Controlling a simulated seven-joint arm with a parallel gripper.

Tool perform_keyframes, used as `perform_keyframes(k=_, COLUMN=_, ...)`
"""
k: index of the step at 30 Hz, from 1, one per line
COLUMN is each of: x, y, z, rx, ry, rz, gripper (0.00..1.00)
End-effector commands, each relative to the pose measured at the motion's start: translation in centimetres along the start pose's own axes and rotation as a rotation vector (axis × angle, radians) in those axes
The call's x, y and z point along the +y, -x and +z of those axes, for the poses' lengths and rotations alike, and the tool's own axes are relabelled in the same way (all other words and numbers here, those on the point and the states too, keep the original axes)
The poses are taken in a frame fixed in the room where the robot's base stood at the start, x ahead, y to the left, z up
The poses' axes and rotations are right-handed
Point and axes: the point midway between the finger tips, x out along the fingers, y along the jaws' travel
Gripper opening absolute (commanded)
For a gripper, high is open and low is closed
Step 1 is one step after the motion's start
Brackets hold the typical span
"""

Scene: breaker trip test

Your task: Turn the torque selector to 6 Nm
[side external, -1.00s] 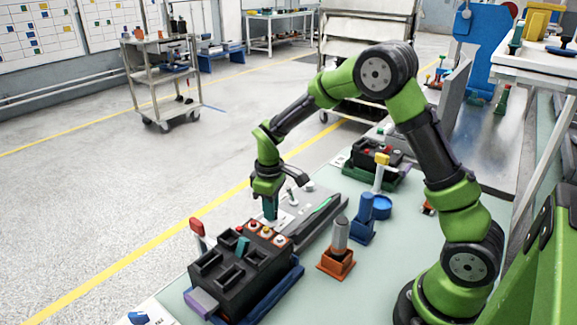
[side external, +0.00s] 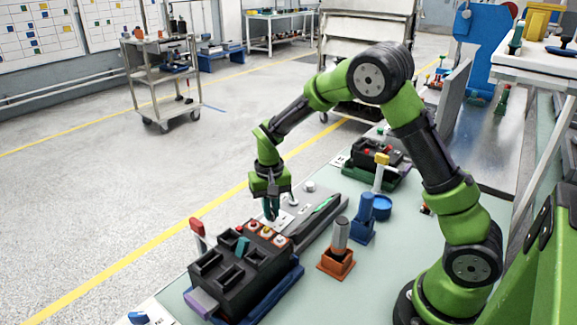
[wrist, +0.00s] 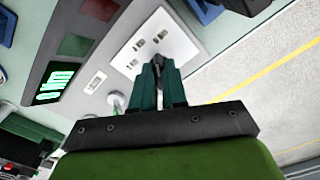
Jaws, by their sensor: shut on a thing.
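My gripper (side external: 270,213) points down over the far end of the grey test unit (side external: 322,216). In the wrist view its two green fingers (wrist: 159,72) are closed around a small dark knob, which I take to be the torque selector (wrist: 157,62). The knob stands at the edge of a white plate (wrist: 177,38) with small dark marks. In the side view the fingers hide the knob.
A black block (side external: 236,268) with slots and coloured buttons sits close beside the gripper. A red-handled lever (side external: 197,228) stands behind it. An orange stand (side external: 337,262) and a blue stand (side external: 362,226) are nearer my base. The wrist view shows a lit green display (wrist: 54,83).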

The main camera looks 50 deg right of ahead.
Motion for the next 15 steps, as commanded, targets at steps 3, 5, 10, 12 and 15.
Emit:
perform_keyframes(k=3, x=-0.05, y=0.16, z=0.0, rx=0.001, ry=-0.076, rz=-0.001, gripper=0.0)
perform_keyframes(k=5, x=-0.03, y=0.16, z=-0.01, rx=0.001, ry=-0.109, rz=-0.002, gripper=0.0)
perform_keyframes(k=10, x=-0.04, y=0.16, z=-0.01, rx=0.0, ry=-0.176, rz=-0.002, gripper=0.0)
perform_keyframes(k=12, x=-0.04, y=0.17, z=-0.01, rx=0.0, ry=-0.193, rz=-0.002, gripper=0.0)
perform_keyframes(k=15, x=-0.04, y=0.17, z=-0.01, rx=0.0, ry=-0.209, rz=-0.002, gripper=0.0)
